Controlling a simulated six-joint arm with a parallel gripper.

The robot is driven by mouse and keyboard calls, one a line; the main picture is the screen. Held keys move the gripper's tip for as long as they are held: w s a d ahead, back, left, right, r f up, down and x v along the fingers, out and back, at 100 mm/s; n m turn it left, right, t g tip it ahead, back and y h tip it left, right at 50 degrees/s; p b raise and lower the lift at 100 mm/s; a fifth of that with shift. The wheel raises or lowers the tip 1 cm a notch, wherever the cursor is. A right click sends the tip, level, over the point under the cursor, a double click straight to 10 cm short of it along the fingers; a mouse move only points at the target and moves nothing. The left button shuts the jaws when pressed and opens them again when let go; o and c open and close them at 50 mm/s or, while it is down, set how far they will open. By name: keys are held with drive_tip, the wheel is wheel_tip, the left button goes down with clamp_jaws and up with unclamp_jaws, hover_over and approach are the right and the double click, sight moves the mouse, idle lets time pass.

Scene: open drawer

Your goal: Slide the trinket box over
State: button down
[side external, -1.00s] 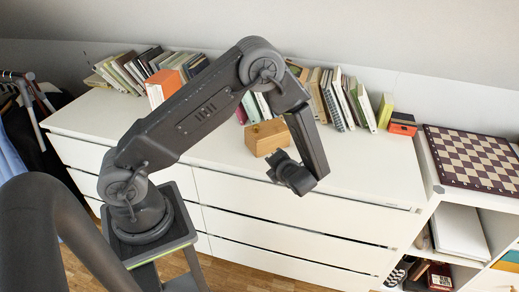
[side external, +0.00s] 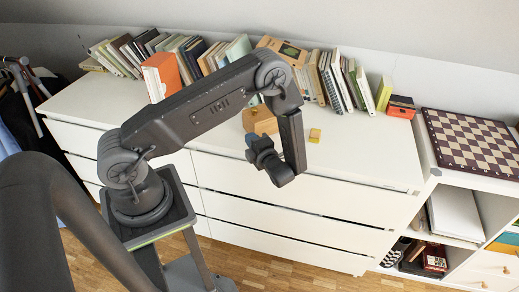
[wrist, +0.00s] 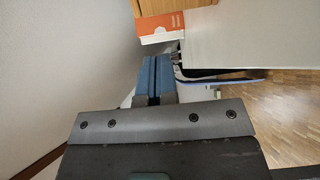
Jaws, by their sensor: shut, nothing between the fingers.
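A light wooden box (side external: 260,120), which looks like the trinket box, sits on the white dresser top in front of the books. My arm hides part of its right side in the side view. A wooden surface at the top edge of the wrist view (wrist: 156,6) may be this box, but I cannot tell. My gripper (side external: 254,147) is just in front of the box in the side view, and I cannot tell whether they touch. In the wrist view its blue fingers (wrist: 153,80) are shut together and hold nothing.
A small yellow block (side external: 314,135) lies right of my gripper. A row of books (side external: 335,80) lines the back, with an orange file box (side external: 160,77) at left. A chessboard (side external: 475,145) lies at right.

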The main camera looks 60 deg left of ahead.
sight(266, 109)
drive_tip(key=shift+w+a, duration=1.15)
drive_tip(key=shift+w, duration=0.2)
drive_tip(key=w+a, duration=0.8)
drive_tip(key=a, duration=0.1)
drive_tip(key=shift+w, duration=0.4)
